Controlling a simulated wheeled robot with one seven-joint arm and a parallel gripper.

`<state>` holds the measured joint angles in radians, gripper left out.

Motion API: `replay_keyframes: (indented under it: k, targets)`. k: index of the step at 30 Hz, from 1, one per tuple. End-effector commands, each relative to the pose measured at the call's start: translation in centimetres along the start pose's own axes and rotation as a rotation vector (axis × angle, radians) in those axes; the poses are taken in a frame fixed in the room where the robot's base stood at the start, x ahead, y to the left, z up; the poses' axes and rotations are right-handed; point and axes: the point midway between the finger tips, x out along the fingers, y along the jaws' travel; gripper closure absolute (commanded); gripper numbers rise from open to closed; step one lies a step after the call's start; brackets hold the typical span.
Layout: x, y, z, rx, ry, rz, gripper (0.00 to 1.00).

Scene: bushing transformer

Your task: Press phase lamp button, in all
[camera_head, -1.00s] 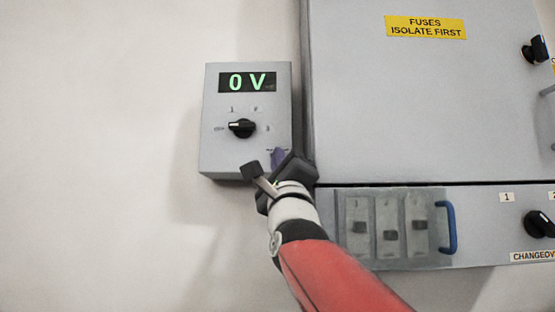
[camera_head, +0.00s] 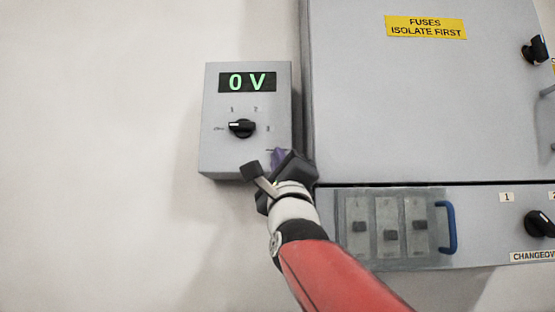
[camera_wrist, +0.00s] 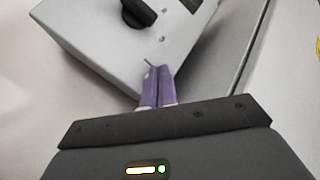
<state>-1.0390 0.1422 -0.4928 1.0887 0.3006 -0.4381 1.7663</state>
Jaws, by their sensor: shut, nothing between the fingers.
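A grey meter box (camera_head: 218,152) hangs on the wall with a green "0 V" display (camera_head: 247,82) and a black rotary knob (camera_head: 242,128) among small printed position marks. The knob also shows at the top of the wrist view (camera_wrist: 138,12). My gripper (camera_head: 278,156) is at the box's lower right corner, its purple fingers shut together and empty. In the wrist view the fingertips (camera_wrist: 158,69) lie over the box's lower edge, by a small dark mark. I cannot tell whether they touch the box. No lamp button can be made out; my gripper covers that corner.
A large grey cabinet (camera_head: 410,110) with a yellow "FUSES ISOLATE FIRST" label (camera_head: 426,27) stands close to the right. Below are a clear-covered switch panel (camera_head: 372,202), a blue handle (camera_head: 449,228) and a black knob (camera_head: 538,223). The wall at left is bare.

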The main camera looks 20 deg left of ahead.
Motion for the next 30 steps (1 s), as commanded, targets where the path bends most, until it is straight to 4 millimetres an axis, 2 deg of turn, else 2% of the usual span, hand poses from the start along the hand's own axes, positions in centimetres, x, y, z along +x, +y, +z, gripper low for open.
replay_keyframes:
  k: [30]
  targets:
    - [0.87,0.56,-0.61,-0.001,0.0,0.0,1.0]
